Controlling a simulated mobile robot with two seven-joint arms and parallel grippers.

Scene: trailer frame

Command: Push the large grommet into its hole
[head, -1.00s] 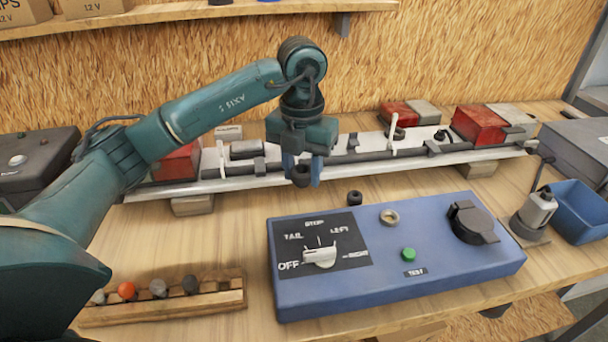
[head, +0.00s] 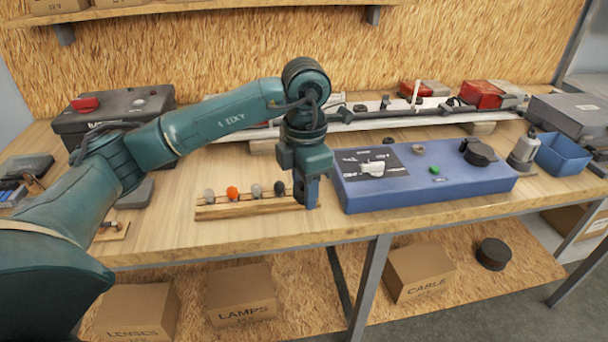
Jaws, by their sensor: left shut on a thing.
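My left gripper (head: 308,202) points down near the left end of the blue test box, beside the right end of the wooden rack. Its jaws are shut on a dark ring-shaped piece, seen between the fingers a second ago and taken as the large grommet. The fingers now mostly hide it. A small dark ring (head: 388,140) shows behind the blue test box, and I cannot tell its size from here. The white trailer frame rail (head: 400,120) lies along the back of the table, partly behind my arm. I cannot make out the grommet's hole. My right gripper is out of view.
The blue test box (head: 440,195) with a knob and green button fills the table's right middle. The wooden rack (head: 230,212) holds several small round pieces. A dark case (head: 100,130) stands back left, a blue bin (head: 562,155) at right.

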